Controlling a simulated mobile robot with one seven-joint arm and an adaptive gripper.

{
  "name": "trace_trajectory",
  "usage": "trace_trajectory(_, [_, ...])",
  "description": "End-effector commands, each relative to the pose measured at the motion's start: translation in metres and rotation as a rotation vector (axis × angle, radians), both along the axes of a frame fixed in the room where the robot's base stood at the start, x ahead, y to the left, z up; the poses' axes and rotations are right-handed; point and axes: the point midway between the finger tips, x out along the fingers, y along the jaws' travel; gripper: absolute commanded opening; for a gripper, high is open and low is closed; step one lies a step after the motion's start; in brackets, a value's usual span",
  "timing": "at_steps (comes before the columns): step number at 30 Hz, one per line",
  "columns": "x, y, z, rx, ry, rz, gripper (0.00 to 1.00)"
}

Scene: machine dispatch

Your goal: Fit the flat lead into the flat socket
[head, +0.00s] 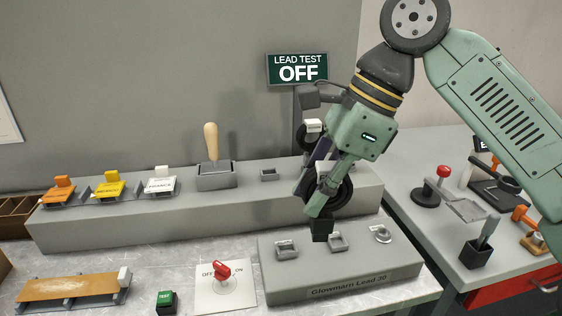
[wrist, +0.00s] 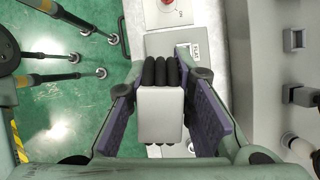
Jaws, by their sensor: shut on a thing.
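My gripper (head: 322,192) is shut on a lead, above the grey panel marked Glowmarn Lead 30 (head: 330,291). In the wrist view the lead shows as a pale grey block (wrist: 162,114) between the purple finger pads, with black ribbed parts at its ends. In the head view a black end (head: 322,230) points down just behind the sockets, largely hidden by my gripper. The panel has a left angular socket (head: 287,251), a middle angular socket (head: 337,243) and a round one (head: 382,235).
A sign (head: 297,69) reads LEAD TEST OFF. A grey ledge (head: 130,228) behind carries coloured blocks and a wooden-handled lever (head: 212,145). A red switch (head: 221,271) and green button (head: 166,301) lie left of the panel. The right table holds several tools.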

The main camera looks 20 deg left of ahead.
Motion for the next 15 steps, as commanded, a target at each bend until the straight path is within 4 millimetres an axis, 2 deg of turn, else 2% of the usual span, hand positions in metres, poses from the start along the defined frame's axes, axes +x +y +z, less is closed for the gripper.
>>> trace_trajectory(1, [0.006, 0.018, 0.003, -0.003, 0.001, 0.045, 0.0])
trace_trajectory(3, [0.012, 0.037, -0.001, -0.01, -0.003, 0.088, 0.0])
trace_trajectory(6, [0.017, 0.055, -0.006, -0.017, -0.008, 0.128, 0.0])
trace_trajectory(10, [0.02, 0.065, -0.01, -0.022, -0.011, 0.149, 0.0])
trace_trajectory(15, [0.02, 0.065, -0.011, -0.022, -0.012, 0.15, 0.0])
